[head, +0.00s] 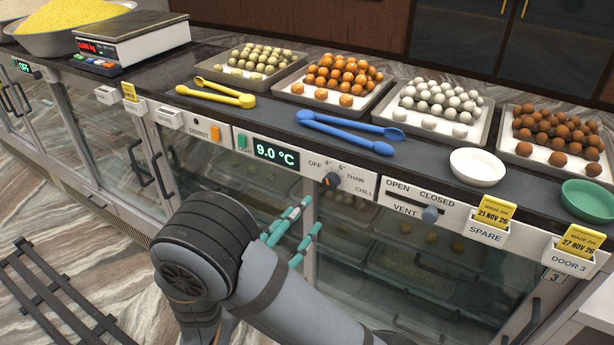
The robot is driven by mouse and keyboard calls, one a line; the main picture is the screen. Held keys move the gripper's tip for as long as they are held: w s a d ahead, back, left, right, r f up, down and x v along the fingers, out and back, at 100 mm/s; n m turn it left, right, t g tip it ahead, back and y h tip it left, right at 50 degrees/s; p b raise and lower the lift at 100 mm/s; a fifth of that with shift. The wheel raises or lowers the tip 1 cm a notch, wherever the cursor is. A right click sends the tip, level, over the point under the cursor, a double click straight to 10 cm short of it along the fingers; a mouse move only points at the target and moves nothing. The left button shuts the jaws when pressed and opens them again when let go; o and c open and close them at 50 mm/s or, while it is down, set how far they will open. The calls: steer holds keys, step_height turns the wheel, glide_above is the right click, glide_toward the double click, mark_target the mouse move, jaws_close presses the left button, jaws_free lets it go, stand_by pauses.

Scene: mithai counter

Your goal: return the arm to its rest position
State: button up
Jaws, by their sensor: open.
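My gripper (292,232) has teal-tipped fingers and shows in the middle of the head view. It is open, with a gap between its fingers and nothing seen between them. It is in front of the glass door below the control panel (300,166), which reads 9.0 °C. My grey arm comes up from the bottom of the picture and hides part of the counter front.
Trays of sweets, such as the orange-ball tray (283,88), line the dark counter top. Blue tongs (345,125), yellow tongs (215,92), a white bowl (477,167), a green bowl (588,200) and a scale (130,35) stand there. A dark rack (55,298) lies on the floor at left.

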mark_target(328, 185)
steer(key=x, duration=1.1)
steer(key=shift+w+d, duration=0.15)
steer(key=shift+w, duration=0.3)
steer(key=shift+d+m, duration=0.1)
steer(key=shift+m, duration=0.3)
steer(key=shift+s, duration=0.1)
